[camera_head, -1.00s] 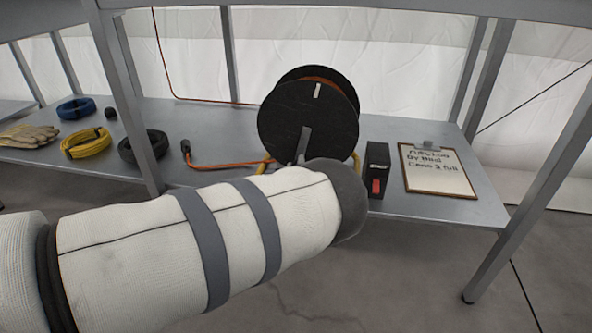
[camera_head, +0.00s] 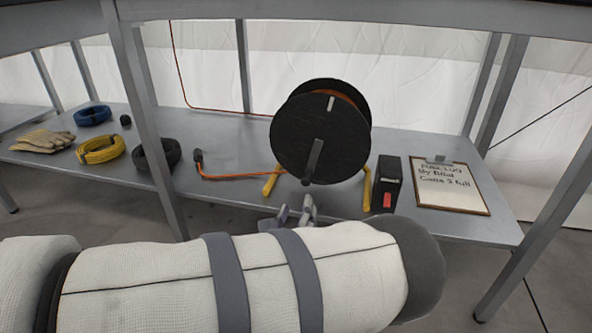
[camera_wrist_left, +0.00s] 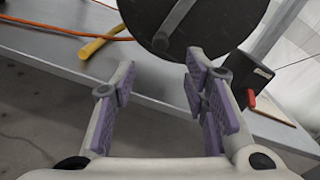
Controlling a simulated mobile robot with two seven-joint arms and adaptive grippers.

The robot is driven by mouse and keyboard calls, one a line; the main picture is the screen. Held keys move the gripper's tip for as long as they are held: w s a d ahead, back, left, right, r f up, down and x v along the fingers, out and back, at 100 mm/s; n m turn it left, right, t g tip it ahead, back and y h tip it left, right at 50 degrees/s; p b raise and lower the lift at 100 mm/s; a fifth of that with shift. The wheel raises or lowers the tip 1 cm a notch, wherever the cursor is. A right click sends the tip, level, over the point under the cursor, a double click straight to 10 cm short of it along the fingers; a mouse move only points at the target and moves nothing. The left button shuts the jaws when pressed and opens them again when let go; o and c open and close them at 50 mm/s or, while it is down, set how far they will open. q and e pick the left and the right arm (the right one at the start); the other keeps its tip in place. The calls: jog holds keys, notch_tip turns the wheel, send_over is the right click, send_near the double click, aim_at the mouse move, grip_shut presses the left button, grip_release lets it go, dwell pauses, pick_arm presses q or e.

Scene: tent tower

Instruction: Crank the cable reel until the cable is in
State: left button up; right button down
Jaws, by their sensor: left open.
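The cable reel (camera_head: 300,130) is a black drum on a yellow stand (camera_head: 367,190), standing on the grey shelf. A grey crank handle (camera_head: 314,158) sits on its front disc, pointing down; it also shows in the left wrist view (camera_wrist_left: 176,22). Orange cable shows between the discs. A length of orange cable (camera_head: 235,177) lies on the shelf left of the reel, ending in a dark plug (camera_head: 198,157). My left gripper (camera_head: 292,211) is open and empty, below and in front of the crank, apart from it. In the wrist view its purple-padded fingers (camera_wrist_left: 160,80) are spread.
Coiled cables (camera_head: 101,149) and gloves (camera_head: 43,141) lie at left. Shelf posts (camera_head: 150,120) rise at the front. A thin red cable (camera_head: 177,70) hangs behind.

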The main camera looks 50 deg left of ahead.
aim_at(305, 183)
pick_arm(q)
jog(key=shift+s, duration=0.1)
jog(key=w+a+n, duration=0.2)
jog(key=w+n, duration=0.1)
jog(key=n, duration=0.7)
jog(key=w+a+n+p, duration=0.1)
jog(key=w+a+n, duration=0.2)
jog(key=n, duration=0.7)
jog(key=w+a+n, duration=0.2)
jog(key=w+n, duration=0.2)
jog(key=n, duration=0.6)
jog(key=shift+w+a+f+t+h, duration=0.15)
jog(key=shift+w+f+t+h, duration=0.1)
jog(key=shift+t+h, duration=0.15)
jog(key=shift+w+a+r, duration=0.15)
jog(key=shift+w+r, duration=0.05)
pick_arm(e)
jog(key=shift+r, duration=0.5)
pick_arm(q)
jog(key=shift+c, duration=0.6)
